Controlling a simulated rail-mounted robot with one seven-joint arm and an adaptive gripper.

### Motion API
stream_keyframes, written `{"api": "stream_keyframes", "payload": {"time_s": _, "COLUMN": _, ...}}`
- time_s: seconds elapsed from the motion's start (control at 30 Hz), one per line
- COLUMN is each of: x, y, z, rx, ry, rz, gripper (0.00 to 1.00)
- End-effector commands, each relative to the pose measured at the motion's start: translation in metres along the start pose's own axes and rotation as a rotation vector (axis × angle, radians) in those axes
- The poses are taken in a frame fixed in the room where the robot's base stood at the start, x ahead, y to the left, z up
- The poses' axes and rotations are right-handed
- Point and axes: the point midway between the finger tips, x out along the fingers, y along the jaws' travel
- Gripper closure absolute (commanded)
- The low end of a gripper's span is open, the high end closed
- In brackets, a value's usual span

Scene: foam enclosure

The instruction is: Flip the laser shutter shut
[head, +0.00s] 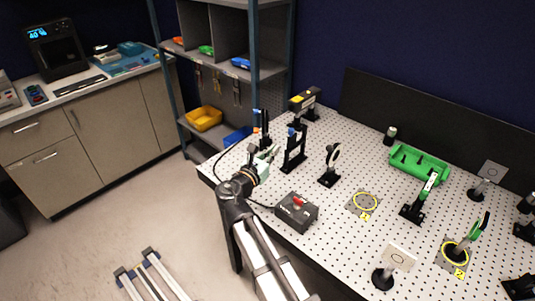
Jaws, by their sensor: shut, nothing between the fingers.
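My gripper (272,152) is at the left end of the perforated optical table (330,221), low over its surface and shut with nothing visible in it. Just right of it stands a black upright mount with a blue top (294,148), which looks like the laser shutter. I cannot tell whether its flap is up or down, or whether my fingertips touch it. A black laser box with a yellow label (302,99) stands behind it. Another dark post with a blue part (263,127) stands behind my gripper.
A black panel (430,125) closes the back.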

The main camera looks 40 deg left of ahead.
Motion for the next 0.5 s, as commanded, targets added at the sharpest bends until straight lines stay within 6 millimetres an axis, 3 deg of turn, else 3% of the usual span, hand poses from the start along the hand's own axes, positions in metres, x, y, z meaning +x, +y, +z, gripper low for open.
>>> {"api": "stream_keyframes", "payload": {"time_s": 0.2, "x": 0.046, "y": 0.002, "z": 0.003, "rx": -0.001, "ry": 0.000, "rz": -0.002, "gripper": 1.00}}
{"api": "stream_keyframes", "payload": {"time_s": 0.5, "x": 0.082, "y": 0.001, "z": 0.001, "rx": -0.001, "ry": 0.000, "rz": -0.001, "gripper": 1.00}}
